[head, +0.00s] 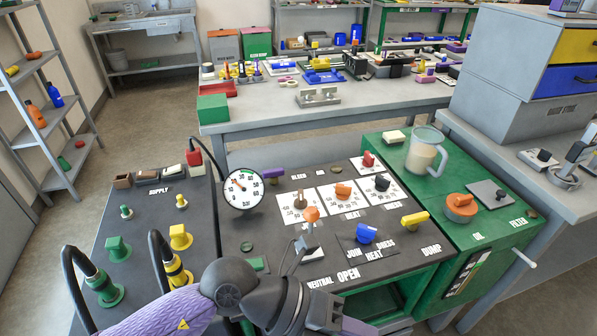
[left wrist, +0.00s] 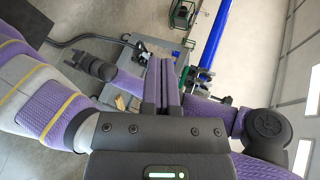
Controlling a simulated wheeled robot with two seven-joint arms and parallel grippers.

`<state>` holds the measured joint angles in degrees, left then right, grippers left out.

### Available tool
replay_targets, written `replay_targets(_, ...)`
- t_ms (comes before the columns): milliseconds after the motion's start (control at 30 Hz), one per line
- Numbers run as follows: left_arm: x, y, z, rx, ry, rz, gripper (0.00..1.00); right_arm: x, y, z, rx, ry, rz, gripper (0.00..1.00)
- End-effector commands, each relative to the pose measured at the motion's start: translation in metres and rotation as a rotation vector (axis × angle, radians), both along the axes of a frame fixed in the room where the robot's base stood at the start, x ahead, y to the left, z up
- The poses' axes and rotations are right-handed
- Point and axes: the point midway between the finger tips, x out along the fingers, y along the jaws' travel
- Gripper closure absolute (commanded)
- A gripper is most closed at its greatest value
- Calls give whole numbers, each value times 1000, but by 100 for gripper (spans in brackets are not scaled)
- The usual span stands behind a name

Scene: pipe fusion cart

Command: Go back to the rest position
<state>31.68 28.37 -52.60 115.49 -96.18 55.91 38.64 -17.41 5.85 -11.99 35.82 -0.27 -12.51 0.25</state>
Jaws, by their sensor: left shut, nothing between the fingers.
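My left arm comes in from the bottom left of the head view and lies low in front of the cart panel. Its gripper (head: 358,327) is at the bottom edge, partly cut off, near the front edge of the panel. In the left wrist view its two purple fingers (left wrist: 162,84) are pressed together with nothing between them. The black cart panel (head: 226,239) carries a round pressure gauge (head: 244,189), an orange-knobbed lever (head: 311,214), a blue knob (head: 366,233) and a yellow knob (head: 414,219). My right gripper is not seen in the head view.
The green cart side (head: 392,157) holds a clear jug (head: 425,150) and an orange cap (head: 460,205). Hoses (head: 160,252) rise at the left, close to my arm. A cluttered workbench (head: 350,116) stands behind. Floor (head: 148,115) is open at the back left.

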Motion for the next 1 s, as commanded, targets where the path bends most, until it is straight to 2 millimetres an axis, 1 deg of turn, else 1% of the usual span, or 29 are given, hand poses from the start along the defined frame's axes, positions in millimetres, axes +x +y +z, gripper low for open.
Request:
replay_targets(33, -2, -11, 22, -159, 44, 48, 100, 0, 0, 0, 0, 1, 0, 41)
replay_targets(67, 0, -15, 40, -277, 77, 96, 100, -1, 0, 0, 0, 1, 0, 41)
replay_targets(100, 6, -17, 66, -443, 128, 180, 100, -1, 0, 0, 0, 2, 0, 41)
replay_targets(133, 15, -14, 85, -571, 174, 263, 100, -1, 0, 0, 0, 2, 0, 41)
replay_targets(167, 27, -5, 102, -702, 226, 366, 100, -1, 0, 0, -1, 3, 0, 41)
replay_targets(200, 47, 14, 120, -871, 309, 538, 100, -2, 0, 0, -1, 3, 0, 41)
replay_targets(233, 65, 36, 126, -986, 382, 695, 100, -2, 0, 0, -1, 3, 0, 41)
replay_targets(267, 82, 61, 123, -1081, 465, 871, 100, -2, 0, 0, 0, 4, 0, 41)
replay_targets(300, 99, 96, 107, -1164, 583, 1118, 100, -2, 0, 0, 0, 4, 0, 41)
replay_targets(333, 106, 120, 89, -1192, 669, 1291, 100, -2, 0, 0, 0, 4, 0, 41)
replay_targets(367, 109, 141, 68, -1195, 751, 1449, 100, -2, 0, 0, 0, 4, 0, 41)
replay_targets(400, 106, 163, 40, -1172, 853, 1636, 100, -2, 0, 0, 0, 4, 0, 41)
replay_targets(467, 92, 186, 2, -1097, 990, 1869, 100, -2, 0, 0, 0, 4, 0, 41)
replay_targets(500, 79, 197, -21, -1030, 1075, 1998, 100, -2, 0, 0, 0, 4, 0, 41)
replay_targets(567, 56, 208, -51, -912, 1193, 2158, 100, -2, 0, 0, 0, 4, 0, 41)
replay_targets(600, 40, 214, -67, -824, 1267, 2249, 100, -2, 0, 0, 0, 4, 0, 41)
replay_targets(667, 13, 218, -88, -686, 1371, 2362, 100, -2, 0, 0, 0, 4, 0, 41)
replay_targets(700, -5, 220, -99, -587, 1438, 2423, 100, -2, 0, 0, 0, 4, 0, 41)
replay_targets(767, -32, 221, -112, -434, 1533, 2499, 100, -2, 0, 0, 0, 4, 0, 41)
replay_targets(800, -51, 221, -119, -326, 1595, 2538, 100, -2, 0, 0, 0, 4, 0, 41)
replay_targets(867, -79, 220, -126, -159, 1685, 2581, 100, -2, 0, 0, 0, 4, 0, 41)
replay_targets(967, -75, 219, -165, -114, 1687, 2594, 100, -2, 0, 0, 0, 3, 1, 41)
replay_targets(1000, -75, 218, -181, -103, 1687, 2597, 100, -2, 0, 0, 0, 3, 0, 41)
